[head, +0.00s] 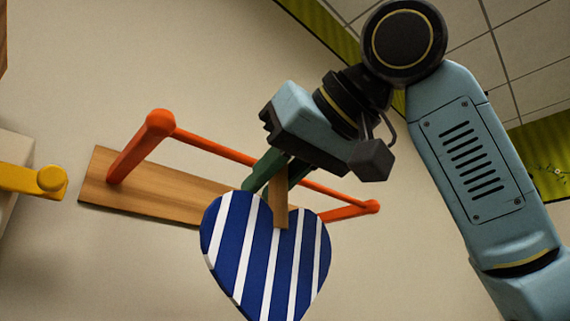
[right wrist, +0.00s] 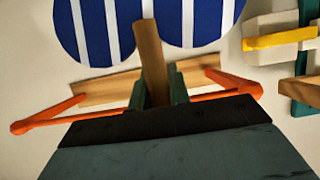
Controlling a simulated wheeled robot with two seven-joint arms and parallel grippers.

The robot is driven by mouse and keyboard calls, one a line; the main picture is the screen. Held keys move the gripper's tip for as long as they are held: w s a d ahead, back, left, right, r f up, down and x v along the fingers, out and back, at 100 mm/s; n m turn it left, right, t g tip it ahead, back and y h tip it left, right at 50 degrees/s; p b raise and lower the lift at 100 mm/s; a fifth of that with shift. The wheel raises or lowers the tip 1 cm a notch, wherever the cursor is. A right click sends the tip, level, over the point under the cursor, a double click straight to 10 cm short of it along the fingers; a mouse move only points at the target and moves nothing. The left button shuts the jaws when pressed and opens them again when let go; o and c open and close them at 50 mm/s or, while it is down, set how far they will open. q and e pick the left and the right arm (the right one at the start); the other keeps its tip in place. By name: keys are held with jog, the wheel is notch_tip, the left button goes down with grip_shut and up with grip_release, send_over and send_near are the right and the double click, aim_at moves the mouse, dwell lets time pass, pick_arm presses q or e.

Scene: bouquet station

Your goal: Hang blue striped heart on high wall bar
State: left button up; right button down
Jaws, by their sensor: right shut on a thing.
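The blue heart with white stripes (head: 265,255) hangs point down from a wooden strip (head: 281,205). My right gripper (head: 275,182) is shut on this strip with its green fingers. The high wall bar (head: 215,147) is orange and stands out from a wooden board (head: 150,190) on the wall. The gripper and strip overlap the bar's middle; I cannot tell whether the strip touches or rests on it. In the right wrist view the heart (right wrist: 208,22) shows at the top, the strip (right wrist: 152,60) between the fingers, and the bar (right wrist: 75,119) passes behind the gripper. My left gripper is out of view.
A yellow bar with a round knob (head: 50,179) juts in at the left from a pale block (head: 17,150). They also show at the right wrist view's right, with a green piece (right wrist: 303,98). The wall below the board is bare.

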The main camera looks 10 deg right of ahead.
jog(key=x, duration=0.7)
jog(key=shift+w+a+f, duration=0.2)
jog(key=shift+w+f, duration=0.05)
jog(key=shift+f, duration=0.05)
dwell(0.5)
jog(key=c, duration=1.2)
grip_release()
jog(key=shift+c, duration=0.2)
jog(key=b+v, duration=0.3)
jog(key=v, duration=1)
jog(key=shift+s+d, duration=0.15)
jog(key=shift+s, duration=0.05)
